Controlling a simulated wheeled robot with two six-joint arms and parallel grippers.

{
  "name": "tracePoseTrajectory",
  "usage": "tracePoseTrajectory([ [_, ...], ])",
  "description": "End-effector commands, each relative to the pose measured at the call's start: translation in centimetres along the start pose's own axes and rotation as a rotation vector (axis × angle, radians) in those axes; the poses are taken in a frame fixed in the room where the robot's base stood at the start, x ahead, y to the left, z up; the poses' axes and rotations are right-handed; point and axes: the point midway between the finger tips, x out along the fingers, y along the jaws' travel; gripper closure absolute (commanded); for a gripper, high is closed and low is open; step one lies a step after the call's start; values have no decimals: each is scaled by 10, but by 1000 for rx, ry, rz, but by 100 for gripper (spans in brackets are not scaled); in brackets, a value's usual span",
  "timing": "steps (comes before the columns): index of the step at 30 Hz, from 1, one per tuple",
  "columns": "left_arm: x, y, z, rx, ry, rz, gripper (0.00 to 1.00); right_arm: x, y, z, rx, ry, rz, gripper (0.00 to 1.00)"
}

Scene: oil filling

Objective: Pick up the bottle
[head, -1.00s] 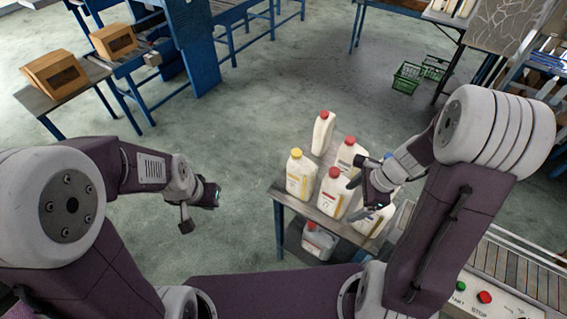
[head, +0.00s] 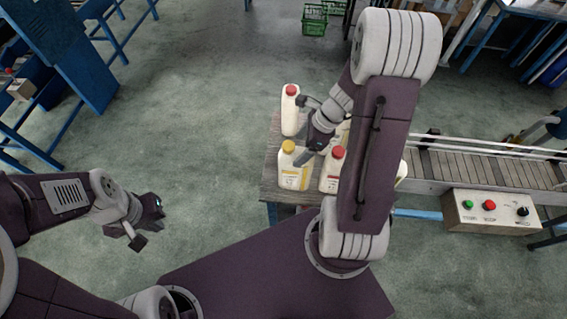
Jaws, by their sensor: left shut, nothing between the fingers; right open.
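Several white bottles stand on a small table (head: 272,180). A red-capped bottle (head: 290,118) is at the back left, a yellow-capped bottle (head: 294,174) at the front left, and another red-capped bottle (head: 330,176) to its right. More bottles are mostly hidden behind my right arm. My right gripper (head: 308,132) is open and empty over the table, between the back red-capped bottle and the yellow-capped one in the picture. Whether it touches a bottle I cannot tell. My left gripper (head: 150,216) is shut and empty, out over the floor at the left, away from the table.
A conveyor (head: 480,165) runs to the right of the table, with a control box (head: 505,210) carrying buttons at its front. Blue frames (head: 65,60) stand at the upper left. A green crate (head: 314,20) is on the floor at the back. The floor left of the table is clear.

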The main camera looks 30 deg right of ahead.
Motion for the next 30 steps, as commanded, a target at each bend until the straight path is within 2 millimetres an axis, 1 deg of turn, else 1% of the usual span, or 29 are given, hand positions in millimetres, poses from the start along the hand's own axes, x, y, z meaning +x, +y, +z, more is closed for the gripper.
tracePoseTrajectory([
  [2,0,0,0,0,0,0,100,2,0,0,1,0,0,18],
  [6,3,0,0,0,0,0,100,25,2,0,2,-1,5,18],
  [9,5,0,0,0,0,0,100,36,1,0,0,-1,3,18],
  [14,6,0,0,0,1,0,100,42,2,0,0,0,1,18],
  [19,15,0,1,0,1,0,100,74,9,0,0,1,5,18],
  [21,18,0,2,0,0,0,100,84,8,0,-1,1,3,18],
  [24,20,0,2,0,0,0,100,91,7,0,0,0,2,18],
  [30,18,0,2,0,1,0,100,90,7,1,0,0,0,18],
])
